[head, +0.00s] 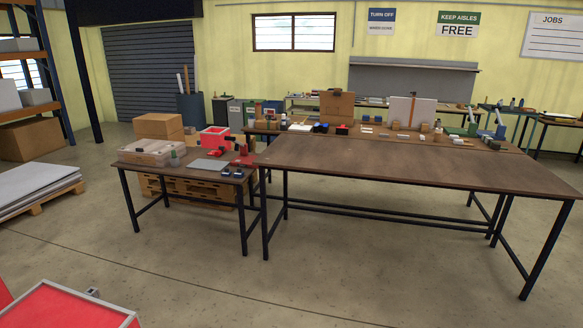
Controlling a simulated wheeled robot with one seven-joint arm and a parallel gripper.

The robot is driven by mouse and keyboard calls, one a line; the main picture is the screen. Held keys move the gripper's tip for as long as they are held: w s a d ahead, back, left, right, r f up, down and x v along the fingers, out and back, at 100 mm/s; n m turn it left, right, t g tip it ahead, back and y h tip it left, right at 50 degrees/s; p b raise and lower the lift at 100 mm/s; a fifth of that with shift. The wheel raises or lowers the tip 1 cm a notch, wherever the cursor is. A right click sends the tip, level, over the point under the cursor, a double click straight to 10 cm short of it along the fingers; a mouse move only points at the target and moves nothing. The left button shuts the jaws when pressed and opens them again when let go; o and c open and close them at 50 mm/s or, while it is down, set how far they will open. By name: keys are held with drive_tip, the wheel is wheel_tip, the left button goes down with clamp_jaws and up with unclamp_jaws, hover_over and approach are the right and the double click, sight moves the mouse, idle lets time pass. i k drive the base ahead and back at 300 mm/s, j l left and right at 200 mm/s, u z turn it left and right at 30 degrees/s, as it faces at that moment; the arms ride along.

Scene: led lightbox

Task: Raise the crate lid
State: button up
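A pale, box-like thing that looks like a wooden crate with a flat top (152,148) sits at the left end of the small brown table. It is small in the head view, and its lid seems to be down, though the seam is too fine to make out. My gripper is not in view, so I cannot see where it is relative to the crate.
The small table (185,188) also bears a grey flat panel (209,165), a red open box (214,138) and small items. A long bare table (400,164) stands to its right. Cardboard boxes (158,126) and a pallet stand behind.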

sight(145, 147)
drive_tip(key=i+l, duration=0.15)
drive_tip(key=i, duration=0.7)
drive_tip(key=i+l+z, duration=0.1)
drive_tip(key=i, duration=0.75)
drive_tip(key=i+j+u, duration=0.2)
drive_tip(key=i+u, duration=0.2)
drive_tip(key=i, duration=0.2)
drive_tip(key=i+u, duration=0.4)
drive_tip(key=i, duration=0.2)
drive_tip(key=i+j, duration=0.35)
drive_tip(key=i+j+z, duration=0.1)
drive_tip(key=i+j, duration=0.2)
drive_tip(key=j, duration=0.15)
drive_tip(key=i+j+z, duration=0.1)
drive_tip(key=i+j, duration=0.25)
drive_tip(key=k+j, duration=0.05)
